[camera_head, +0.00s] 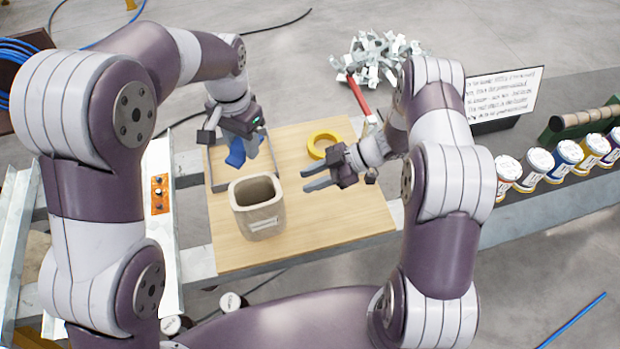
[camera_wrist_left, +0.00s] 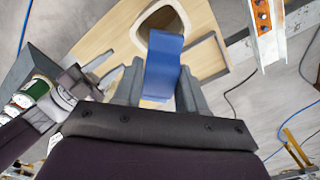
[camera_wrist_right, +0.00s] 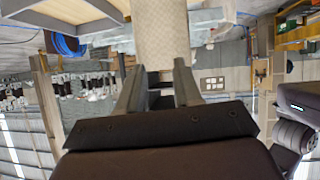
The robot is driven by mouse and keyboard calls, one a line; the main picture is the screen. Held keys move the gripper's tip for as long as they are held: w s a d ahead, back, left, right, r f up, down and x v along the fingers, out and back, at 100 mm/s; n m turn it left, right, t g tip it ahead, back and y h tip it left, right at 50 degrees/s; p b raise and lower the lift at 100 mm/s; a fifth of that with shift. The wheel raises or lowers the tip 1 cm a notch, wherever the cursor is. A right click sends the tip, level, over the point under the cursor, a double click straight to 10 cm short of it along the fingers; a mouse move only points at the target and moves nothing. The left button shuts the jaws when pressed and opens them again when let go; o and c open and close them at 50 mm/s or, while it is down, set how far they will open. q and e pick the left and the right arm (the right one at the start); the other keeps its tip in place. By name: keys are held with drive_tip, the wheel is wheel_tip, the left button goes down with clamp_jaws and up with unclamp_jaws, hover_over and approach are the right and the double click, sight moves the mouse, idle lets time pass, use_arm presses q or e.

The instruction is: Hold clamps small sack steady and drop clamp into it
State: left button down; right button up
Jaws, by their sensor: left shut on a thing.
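The small beige sack (camera_head: 262,222) stands upright and open on the wooden board, with a pale label on its front. My left gripper (camera_head: 243,150) is shut on a blue clamp (camera_head: 236,153) and holds it behind the sack in the head view. In the left wrist view the blue clamp (camera_wrist_left: 164,68) sits between the fingers, overlapping the sack's opening. My right gripper (camera_head: 306,180) is open at the right of the sack, its fingers pointing at it. In the right wrist view the sack's woven side (camera_wrist_right: 161,30) lies ahead of the spread fingers; they seem not to touch it.
A yellow tape roll (camera_head: 325,145) lies on the wooden board (camera_head: 350,218) near my right gripper. A grey frame (camera_head: 214,175) lies at the board's left. Several capped jars (camera_head: 537,165) and a sign (camera_head: 503,97) stand at the right. A red-handled tool (camera_head: 357,94) is at the back.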

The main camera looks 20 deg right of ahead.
sight(259, 209)
drive_tip(key=s+a+g, duration=0.1)
drive_tip(key=a, duration=0.3)
drive_tip(key=s+a+f+n+y, duration=0.1)
drive_tip(key=a, duration=0.3)
drive_tip(key=s+a+g+y, duration=0.1)
drive_tip(key=a, duration=0.3)
drive_tip(key=shift+s+a+f+n+g, duration=0.15)
drive_tip(key=shift+s+a+n+g, duration=0.05)
drive_tip(key=shift+a+n+g, duration=0.1)
drive_tip(key=shift+d, duration=0.1)
clamp_jaws()
